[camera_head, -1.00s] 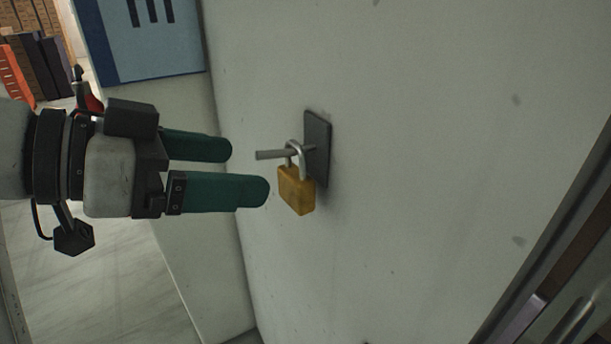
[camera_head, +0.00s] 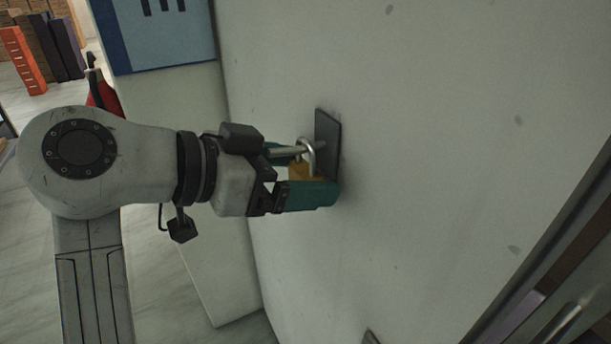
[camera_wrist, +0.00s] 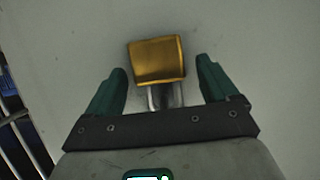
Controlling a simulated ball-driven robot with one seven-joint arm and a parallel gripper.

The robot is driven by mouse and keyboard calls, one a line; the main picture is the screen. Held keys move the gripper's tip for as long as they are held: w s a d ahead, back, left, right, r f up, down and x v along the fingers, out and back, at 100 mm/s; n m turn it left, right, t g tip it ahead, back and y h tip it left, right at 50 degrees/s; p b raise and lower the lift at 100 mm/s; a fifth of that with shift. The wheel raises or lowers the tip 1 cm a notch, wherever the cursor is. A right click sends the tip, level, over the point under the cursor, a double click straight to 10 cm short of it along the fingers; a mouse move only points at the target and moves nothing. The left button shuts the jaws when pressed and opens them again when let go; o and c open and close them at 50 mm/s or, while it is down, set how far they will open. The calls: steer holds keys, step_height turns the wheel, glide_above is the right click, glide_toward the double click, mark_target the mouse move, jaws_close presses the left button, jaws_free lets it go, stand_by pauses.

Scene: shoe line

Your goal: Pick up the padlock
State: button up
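The padlock (camera_head: 305,170) has a brass body and a silver shackle. It hangs by its shackle from a grey peg (camera_head: 285,153) on a dark wall plate (camera_head: 328,143). My gripper (camera_head: 312,178) has its green fingers on either side of the padlock, and the near finger hides the lower part of its body in the head view. In the wrist view my gripper (camera_wrist: 160,88) is open, with the brass body (camera_wrist: 157,60) between and slightly beyond the fingertips. Gaps show on both sides of it.
The pale wall (camera_head: 430,170) around the plate is mostly bare. A small dark piece (camera_head: 371,337) shows at the wall's bottom edge. A blue sign (camera_head: 165,35) is at upper left. Boxes and an orange item (camera_head: 24,62) stand in the far left background.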

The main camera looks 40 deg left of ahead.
steer(key=c, duration=1.2)
steer(key=shift+r, duration=0.15)
steer(key=shift+r+b, duration=0.35)
steer(key=shift+r, duration=0.15)
steer(key=s+a+b, duration=0.1)
steer(key=s+a, duration=0.1)
steer(key=s, duration=0.3)
steer(key=s+a+b, duration=0.1)
steer(key=s+a, duration=0.1)
steer(key=s, duration=0.4)
steer(key=s+a+b, duration=0.1)
steer(key=s+a, duration=0.1)
steer(key=s, duration=0.4)
steer(key=shift+r+b, duration=0.15)
steer(key=shift+b, duration=0.2)
